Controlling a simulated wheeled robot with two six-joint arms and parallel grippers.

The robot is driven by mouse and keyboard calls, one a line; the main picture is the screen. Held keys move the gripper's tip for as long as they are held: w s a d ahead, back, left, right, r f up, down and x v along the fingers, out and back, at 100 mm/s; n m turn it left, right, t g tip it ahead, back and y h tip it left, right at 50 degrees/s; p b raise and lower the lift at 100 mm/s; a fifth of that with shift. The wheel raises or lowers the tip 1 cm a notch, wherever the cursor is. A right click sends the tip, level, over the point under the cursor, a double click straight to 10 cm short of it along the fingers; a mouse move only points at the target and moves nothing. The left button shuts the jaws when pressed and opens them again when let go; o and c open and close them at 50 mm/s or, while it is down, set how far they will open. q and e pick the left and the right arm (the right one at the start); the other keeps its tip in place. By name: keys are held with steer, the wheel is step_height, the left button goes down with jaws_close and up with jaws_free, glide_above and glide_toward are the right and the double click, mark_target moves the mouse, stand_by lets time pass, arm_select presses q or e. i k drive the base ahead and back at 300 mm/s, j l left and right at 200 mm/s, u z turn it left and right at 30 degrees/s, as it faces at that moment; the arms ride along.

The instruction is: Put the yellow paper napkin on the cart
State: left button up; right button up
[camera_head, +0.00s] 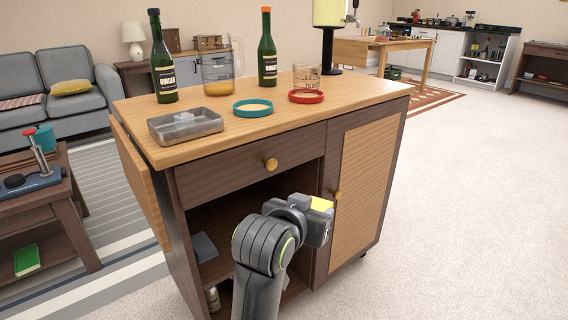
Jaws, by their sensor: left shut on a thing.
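The cart (262,124) is a dark wooden cabinet with a light wood top, a drawer, a door and open shelves. My left gripper (318,213) is in front of the cart's front face, below the level of its top. It is shut on the yellow paper napkin (321,203), of which only a small yellow patch shows; the gripper hides the rest. My right gripper is out of view.
On the cart top are a metal tray (185,126), two green bottles (163,70), a glass pitcher (217,72), a teal ring-shaped dish (253,108), a red one (306,97) with a glass (307,76), and a drink dispenser (327,14). The front right top is bare.

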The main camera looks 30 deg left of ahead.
mark_target(346, 90)
steer(key=i+l, duration=0.65)
steer(key=i, duration=0.25)
